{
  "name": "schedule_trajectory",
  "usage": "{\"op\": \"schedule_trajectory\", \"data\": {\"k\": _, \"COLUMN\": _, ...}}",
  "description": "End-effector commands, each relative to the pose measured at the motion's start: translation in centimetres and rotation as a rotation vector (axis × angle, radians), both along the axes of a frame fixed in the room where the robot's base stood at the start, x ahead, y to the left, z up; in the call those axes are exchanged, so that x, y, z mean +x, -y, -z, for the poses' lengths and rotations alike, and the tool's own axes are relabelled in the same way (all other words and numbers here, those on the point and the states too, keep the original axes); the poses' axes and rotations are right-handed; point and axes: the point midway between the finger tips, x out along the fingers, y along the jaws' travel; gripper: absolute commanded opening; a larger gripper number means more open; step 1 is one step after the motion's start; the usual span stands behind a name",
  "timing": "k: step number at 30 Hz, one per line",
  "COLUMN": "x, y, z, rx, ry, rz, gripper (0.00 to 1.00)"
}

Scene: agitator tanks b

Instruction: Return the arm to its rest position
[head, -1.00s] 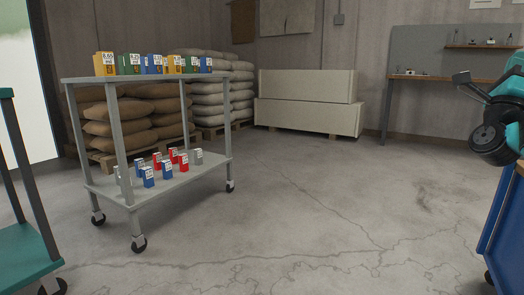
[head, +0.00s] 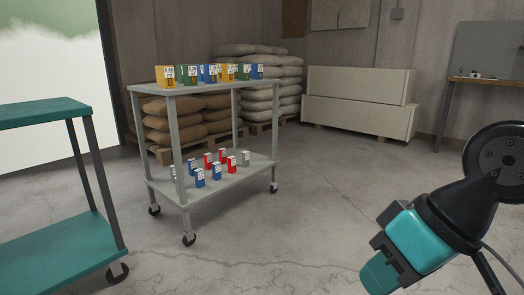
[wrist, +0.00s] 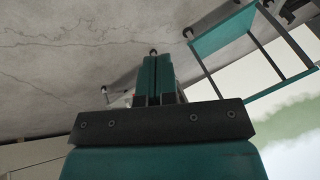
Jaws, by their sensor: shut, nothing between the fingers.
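My arm reaches in from the right side of the head view, with a black joint and a teal wrist. My gripper (head: 378,276) points down and to the left over the open floor. In the wrist view its two teal fingers (wrist: 157,72) lie side by side, pressed together, with nothing between them. The gripper touches nothing that I can see.
A grey cart (head: 226,180) left of centre carries several coloured boxes on both shelves. A teal cart (head: 45,113) stands nearer at the left. Sacks, pale stacked panels (head: 358,103) and a workbench (head: 484,80) line the back. The middle floor is clear.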

Motion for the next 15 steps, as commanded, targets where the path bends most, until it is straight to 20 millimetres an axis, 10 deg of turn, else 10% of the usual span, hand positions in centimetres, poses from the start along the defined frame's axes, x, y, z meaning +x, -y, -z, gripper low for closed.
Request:
{"op": "schedule_trajectory", "data": {"k": 3, "x": -4.9, "y": 0.8, "z": -1.2, "rx": -0.122, "ry": -0.105, "rz": -0.178, "gripper": 0.00}}
{"op": "schedule_trajectory", "data": {"k": 15, "x": -4.4, "y": 0.7, "z": -14.6, "rx": -0.112, "ry": -0.099, "rz": -0.157, "gripper": 0.00}}
